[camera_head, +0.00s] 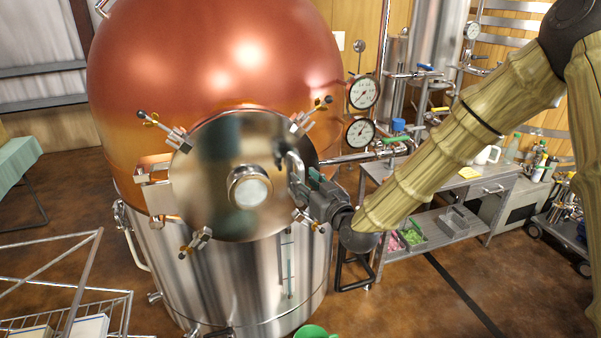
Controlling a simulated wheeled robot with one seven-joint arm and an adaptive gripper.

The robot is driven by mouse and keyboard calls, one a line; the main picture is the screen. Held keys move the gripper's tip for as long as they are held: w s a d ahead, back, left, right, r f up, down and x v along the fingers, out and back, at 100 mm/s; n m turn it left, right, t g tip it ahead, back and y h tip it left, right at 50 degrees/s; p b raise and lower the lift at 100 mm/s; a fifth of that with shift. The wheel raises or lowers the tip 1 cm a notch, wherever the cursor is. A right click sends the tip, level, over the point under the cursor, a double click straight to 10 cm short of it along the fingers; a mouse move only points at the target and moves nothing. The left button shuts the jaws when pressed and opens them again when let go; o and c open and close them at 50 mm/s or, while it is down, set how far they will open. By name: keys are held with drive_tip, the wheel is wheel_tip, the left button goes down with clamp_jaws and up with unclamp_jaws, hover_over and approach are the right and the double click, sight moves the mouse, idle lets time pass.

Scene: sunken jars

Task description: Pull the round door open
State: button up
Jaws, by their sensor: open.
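The round steel door (215,205) sits on the front of a large copper-domed tank (190,60). It has a round sight glass (250,188) in its middle and a bracket like a hinge (155,188) on its left side. Clamps with dark-tipped levers stand around its rim. The door looks flat against the tank; I cannot tell whether it is slightly ajar. My gripper (298,180) is open at the door's right edge, in front of a dark handle (290,158). The gripper hides part of the handle and rim, and I cannot tell whether it touches them.
Two pressure gauges (363,93) and pipes are right of the tank. A metal workbench (455,185) stands behind my arm. A wire rack (60,285) is at lower left and a green bucket (312,332) at the bottom. Brown floor lies open at lower right.

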sight(303, 179)
drive_tip(key=shift+p+x, duration=0.4)
drive_tip(key=shift+x, duration=1.15)
clamp_jaws()
